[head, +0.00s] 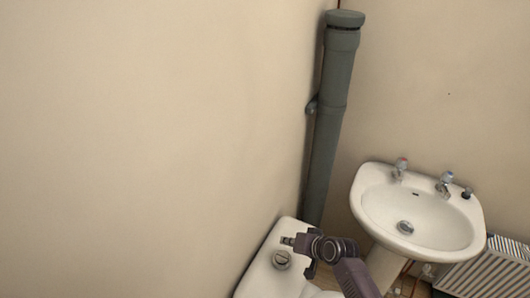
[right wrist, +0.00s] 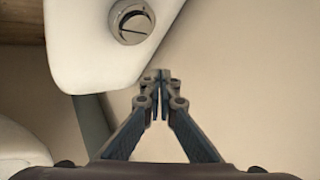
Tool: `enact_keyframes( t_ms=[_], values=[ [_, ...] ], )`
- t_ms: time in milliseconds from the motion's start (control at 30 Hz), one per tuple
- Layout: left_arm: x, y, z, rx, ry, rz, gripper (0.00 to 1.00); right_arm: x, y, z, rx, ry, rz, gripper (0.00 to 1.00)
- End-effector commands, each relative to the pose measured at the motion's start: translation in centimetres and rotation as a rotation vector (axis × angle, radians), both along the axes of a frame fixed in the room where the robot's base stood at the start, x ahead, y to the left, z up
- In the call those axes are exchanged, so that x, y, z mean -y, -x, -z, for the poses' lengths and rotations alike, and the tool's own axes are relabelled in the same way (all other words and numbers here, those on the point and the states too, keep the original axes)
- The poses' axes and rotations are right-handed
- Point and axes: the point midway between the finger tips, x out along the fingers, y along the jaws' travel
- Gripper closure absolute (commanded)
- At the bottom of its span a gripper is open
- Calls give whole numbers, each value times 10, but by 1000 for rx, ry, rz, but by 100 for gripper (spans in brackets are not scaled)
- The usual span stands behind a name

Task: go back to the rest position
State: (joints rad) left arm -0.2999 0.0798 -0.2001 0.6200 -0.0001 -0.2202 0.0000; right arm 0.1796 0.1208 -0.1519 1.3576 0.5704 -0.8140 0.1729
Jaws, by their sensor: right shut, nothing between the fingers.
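My right gripper (head: 290,241) is over the back part of the white cistern lid (head: 262,280) in the head view, near the round flush button (head: 282,259). In the right wrist view its fingers (right wrist: 157,80) are together and empty. The tips are close to the edge of the cistern lid (right wrist: 85,50), and the flush button (right wrist: 131,22) lies beyond them. I cannot tell whether the fingers touch the lid. My left gripper is not in view.
A grey soil pipe (head: 330,120) stands in the corner behind the cistern. A white pedestal basin (head: 430,235) with taps is on the right, and a radiator (head: 490,272) is at the lower right. The beige wall (head: 140,140) on the left is bare.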

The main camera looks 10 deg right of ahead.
Motion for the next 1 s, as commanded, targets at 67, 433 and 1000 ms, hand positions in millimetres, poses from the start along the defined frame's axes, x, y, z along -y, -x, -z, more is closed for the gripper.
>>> enact_keyframes(
  t_ms=[67,433,1000],
  values=[
    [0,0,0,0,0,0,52,0,2,0,-2,2,-3,100],
    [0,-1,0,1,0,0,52,6,138,-2,-94,236,-190,100],
    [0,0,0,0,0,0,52,61,300,-64,-247,530,-292,100]
  ],
)
